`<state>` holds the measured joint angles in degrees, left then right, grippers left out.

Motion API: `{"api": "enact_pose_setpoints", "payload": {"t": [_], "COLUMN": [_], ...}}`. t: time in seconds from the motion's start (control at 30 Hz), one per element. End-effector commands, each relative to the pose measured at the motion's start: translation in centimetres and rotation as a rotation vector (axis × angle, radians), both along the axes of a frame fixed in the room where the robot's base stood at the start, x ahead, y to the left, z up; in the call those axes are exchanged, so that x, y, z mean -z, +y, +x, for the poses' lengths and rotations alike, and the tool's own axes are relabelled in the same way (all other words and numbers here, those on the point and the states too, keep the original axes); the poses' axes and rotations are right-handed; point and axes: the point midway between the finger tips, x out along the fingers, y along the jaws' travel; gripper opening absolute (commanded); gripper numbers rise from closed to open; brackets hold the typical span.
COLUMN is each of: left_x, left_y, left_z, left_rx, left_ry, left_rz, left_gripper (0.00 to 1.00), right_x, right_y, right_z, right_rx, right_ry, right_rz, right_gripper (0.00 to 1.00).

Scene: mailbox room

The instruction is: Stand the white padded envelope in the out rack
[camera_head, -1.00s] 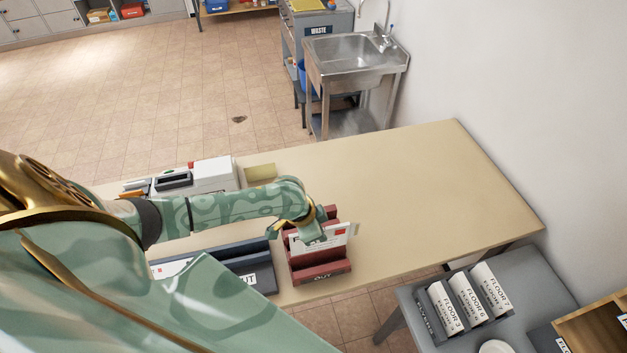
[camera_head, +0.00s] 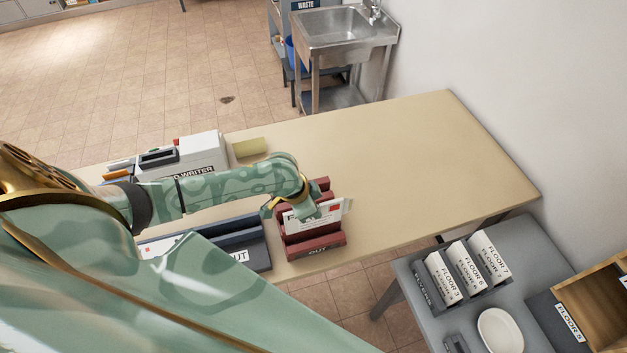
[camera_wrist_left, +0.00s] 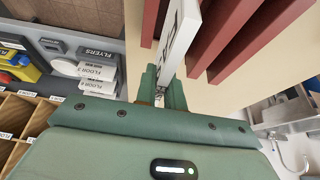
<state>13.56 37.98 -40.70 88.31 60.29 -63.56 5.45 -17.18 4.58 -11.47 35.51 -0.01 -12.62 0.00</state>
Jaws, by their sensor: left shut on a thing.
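In the left wrist view the left gripper (camera_wrist_left: 166,92) is shut on the end of the envelope (camera_wrist_left: 180,42), which runs between the red dividers of the rack (camera_wrist_left: 232,32). Whether its bottom edge touches the rack floor cannot be told. My right gripper is not in view.
A dark blue holder (camera_head: 240,235) stands just left of the rack. A white labelled machine (camera_head: 195,158) is behind my left arm. The table's right part (camera_head: 430,155) is clear. A grey side table (camera_head: 530,255) holds floor-labelled files (camera_head: 466,265) and a white dish (camera_head: 500,331).

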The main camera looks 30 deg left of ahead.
Motion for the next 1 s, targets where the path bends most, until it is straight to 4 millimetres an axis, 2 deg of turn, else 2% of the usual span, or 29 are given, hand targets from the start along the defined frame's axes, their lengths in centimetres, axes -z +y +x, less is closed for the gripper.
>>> {"api": "enact_pose_setpoints", "payload": {"t": [0.27,0.57,1.0], "left_x": [0.2,0.5,3.5], "left_y": [0.0,0.0,0.0], "left_z": [0.0,-0.1,-0.1], "left_rx": [-0.001,0.0,0.0], "left_ry": [0.0,0.0,0.001], "left_rz": [0.0,0.0,0.001], "left_gripper": [0.0,0.0,0.0], "right_x": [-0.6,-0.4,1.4], "right_y": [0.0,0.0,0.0], "right_z": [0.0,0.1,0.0], "right_rx": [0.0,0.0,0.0], "right_ry": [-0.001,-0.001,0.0], "right_rz": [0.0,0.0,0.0], "right_gripper": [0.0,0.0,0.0]}}
